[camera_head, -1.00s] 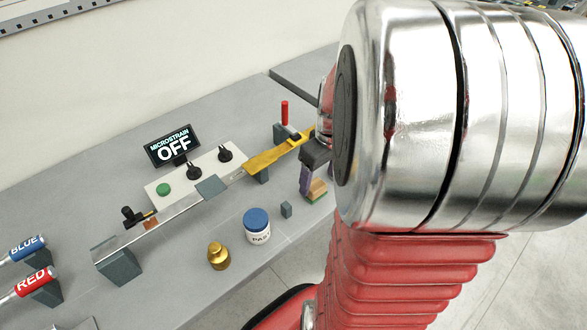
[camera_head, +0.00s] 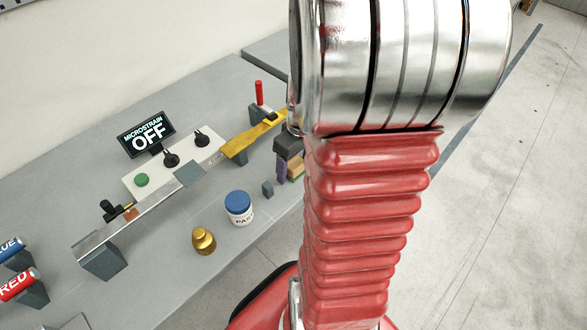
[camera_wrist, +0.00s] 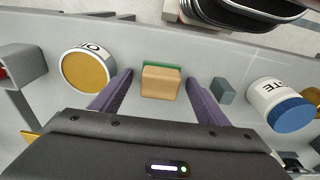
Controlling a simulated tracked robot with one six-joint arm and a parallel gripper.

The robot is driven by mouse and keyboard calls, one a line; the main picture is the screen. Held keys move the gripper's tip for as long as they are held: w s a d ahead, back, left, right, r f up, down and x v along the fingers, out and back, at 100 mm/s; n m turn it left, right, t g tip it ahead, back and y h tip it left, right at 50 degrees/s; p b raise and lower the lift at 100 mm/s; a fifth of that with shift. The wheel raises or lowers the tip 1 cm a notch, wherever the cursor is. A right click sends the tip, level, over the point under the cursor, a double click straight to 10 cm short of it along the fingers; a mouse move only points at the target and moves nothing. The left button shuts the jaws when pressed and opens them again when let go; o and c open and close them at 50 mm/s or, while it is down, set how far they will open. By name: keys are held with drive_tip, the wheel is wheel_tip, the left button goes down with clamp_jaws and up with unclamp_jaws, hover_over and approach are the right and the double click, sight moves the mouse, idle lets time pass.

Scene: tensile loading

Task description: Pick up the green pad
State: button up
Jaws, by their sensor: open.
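The green pad shows as a thin green strip (camera_wrist: 162,66) along the far edge of a tan block (camera_wrist: 160,83) in the wrist view. The block covers most of it. In the head view, the tan block (camera_head: 297,169) sits at the bench's front edge, with a little green (camera_head: 298,179) showing beneath it. My gripper (camera_wrist: 158,77) is open, its two purple fingers on either side of the block, with a gap at each side. In the head view, one purple finger (camera_head: 282,167) shows just left of the block; my arm hides part of this area.
A small grey block (camera_wrist: 223,91) stands close to the right finger in the wrist view, and a round yellow-topped container (camera_wrist: 88,72) is close to the left finger. A blue-lidded paste jar (camera_head: 239,208) and brass weight (camera_head: 203,240) stand nearby. A metal beam (camera_head: 130,222) runs behind them.

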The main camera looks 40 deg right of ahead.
drive_tip(key=shift+c, duration=0.5)
drive_tip(key=c, duration=1)
